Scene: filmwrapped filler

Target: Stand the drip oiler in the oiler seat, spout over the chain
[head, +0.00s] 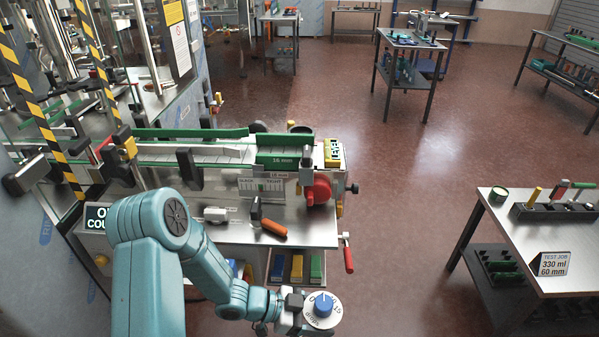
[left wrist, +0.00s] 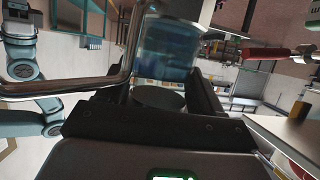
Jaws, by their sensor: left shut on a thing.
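The drip oiler (head: 323,309) is seen from above at the bottom centre of the head view, as a white marked dial with a blue knob. My left gripper (head: 297,310) is shut on it and holds it in the air before the bench's front edge. In the left wrist view the oiler's bluish see-through body (left wrist: 165,50) sits between the fingers. A bent metal tube (left wrist: 128,62), apparently its spout, runs beside it towards the left. The oiler seat and the chain cannot be picked out for sure. My right gripper is out of view.
The machine bench (head: 225,232) carries a green-railed conveyor (head: 190,152), an orange-handled tool (head: 273,227) and a red knob (head: 318,188). A red lever (head: 347,255) sticks out at its right corner. A side table (head: 510,215) stands right, with clear floor between.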

